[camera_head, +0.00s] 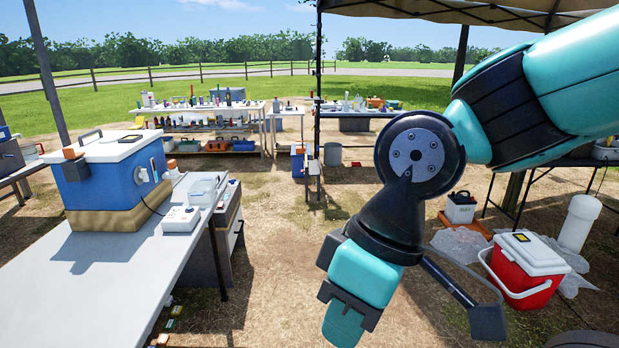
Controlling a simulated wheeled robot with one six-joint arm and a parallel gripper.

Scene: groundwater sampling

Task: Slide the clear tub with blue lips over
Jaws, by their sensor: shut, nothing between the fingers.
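Small containers on the far tables are too small to tell apart. My arm comes in from the upper right, bends at a dark round joint, and runs down to the bottom edge at the centre right.
A white-topped table (95,290) at left bears a blue cooler (105,195) and a white instrument box (181,219). Crowded tables (205,109) stand far back. A red cooler (520,280) and a white cylinder (579,222) stand at right. Bare ground lies mid-frame.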

